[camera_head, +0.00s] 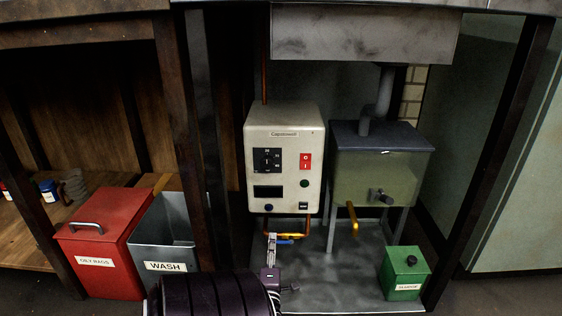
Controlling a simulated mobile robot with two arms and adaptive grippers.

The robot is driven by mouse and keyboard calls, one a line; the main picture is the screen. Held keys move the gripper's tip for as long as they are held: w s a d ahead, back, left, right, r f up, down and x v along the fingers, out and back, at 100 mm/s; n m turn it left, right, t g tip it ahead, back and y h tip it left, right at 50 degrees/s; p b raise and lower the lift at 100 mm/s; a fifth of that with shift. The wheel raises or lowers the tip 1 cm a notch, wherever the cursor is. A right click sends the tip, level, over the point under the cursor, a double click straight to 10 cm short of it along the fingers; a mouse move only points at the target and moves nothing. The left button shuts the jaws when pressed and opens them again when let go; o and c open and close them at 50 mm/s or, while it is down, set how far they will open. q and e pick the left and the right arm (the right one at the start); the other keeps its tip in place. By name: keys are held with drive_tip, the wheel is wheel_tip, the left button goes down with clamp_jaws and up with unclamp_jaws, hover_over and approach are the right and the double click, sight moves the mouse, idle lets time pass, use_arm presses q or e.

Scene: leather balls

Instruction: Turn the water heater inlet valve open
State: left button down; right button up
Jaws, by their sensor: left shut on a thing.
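The cream water heater (284,160) hangs upright with a dial, a red switch and a dark display on its front. Copper and brass pipework (292,236) runs under it. A small blue valve handle (285,243) shows just below the brass part, partly hidden by my gripper. My left gripper (272,241) reaches up from the bottom of the view and is shut on the blue handle. The handle is small here and its exact angle is hard to tell. My right gripper is not in view.
A grey tank (381,165) with a brass spout (352,219) stands right of the heater. A green box (405,273) sits on the metal floor plate (340,285). A dark post (203,130) stands close left of the heater.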

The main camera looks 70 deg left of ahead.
use_arm(q)
drive_tip(key=shift+f+n, duration=0.3)
drive_tip(key=shift+n, duration=0.1)
drive_tip(key=c, duration=2.1)
unclamp_jaws()
drive_tip(key=shift+r, duration=0.15)
